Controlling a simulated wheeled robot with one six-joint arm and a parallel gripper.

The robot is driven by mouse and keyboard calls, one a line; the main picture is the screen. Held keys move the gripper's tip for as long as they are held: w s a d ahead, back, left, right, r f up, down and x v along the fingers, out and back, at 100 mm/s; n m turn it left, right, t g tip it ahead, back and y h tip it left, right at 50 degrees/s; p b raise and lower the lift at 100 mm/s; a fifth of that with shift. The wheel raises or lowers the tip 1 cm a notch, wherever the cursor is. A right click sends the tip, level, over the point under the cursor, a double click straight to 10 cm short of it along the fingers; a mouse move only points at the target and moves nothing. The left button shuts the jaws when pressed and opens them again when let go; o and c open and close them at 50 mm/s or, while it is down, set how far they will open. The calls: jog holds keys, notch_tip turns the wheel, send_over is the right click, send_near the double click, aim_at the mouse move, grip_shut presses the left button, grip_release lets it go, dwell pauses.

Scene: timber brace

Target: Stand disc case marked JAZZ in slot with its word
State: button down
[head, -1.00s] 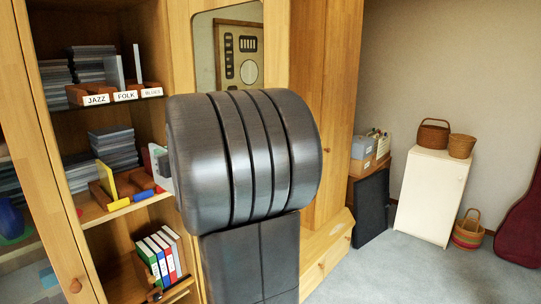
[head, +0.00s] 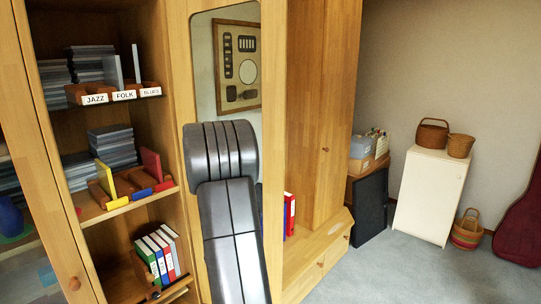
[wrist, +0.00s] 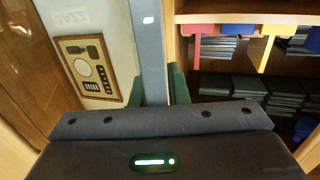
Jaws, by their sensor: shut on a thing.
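My gripper (wrist: 157,88) shows in the wrist view with its green pads closed on both sides of a thin grey-blue disc case (wrist: 149,45), seen edge-on. A faint, turned-about word that looks like JAZZ shows on the pale area to its left; I cannot tell whether it is a reflection. In the head view my arm hides the gripper and case. The brown slot rack (head: 73,95) on the upper shelf carries the labels JAZZ (head: 95,99), FOLK (head: 124,95) and BLUES (head: 150,92). Grey cases stand behind FOLK and BLUES; none shows behind JAZZ.
Dark case stacks (head: 88,66) stand behind the rack. The shelf below holds a rack with a yellow divider (head: 106,180) and a red divider (head: 151,164). Binders (head: 160,255) stand lower down. A tall mirror (head: 205,90) is right of the shelves.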

jog(key=s+d+f+m+t+h, duration=0.1)
jog(key=s+d+f+m+h, duration=0.15)
jog(key=d+f, duration=0.4)
jog(key=s+d+f+m+t+h, duration=0.1)
jog(key=d+f+m+h, duration=0.1)
jog(key=d+f+h, duration=0.35)
jog(key=s+d+f+m+t+h, duration=0.1)
jog(key=s+d+f+m+h, duration=0.1)
jog(key=d+f, duration=0.5)
jog(key=s+f, duration=0.5)
jog(key=f, duration=0.2)
jog(key=shift+a, duration=0.25)
jog(key=shift+s+a, duration=0.1)
jog(key=shift+a, duration=0.05)
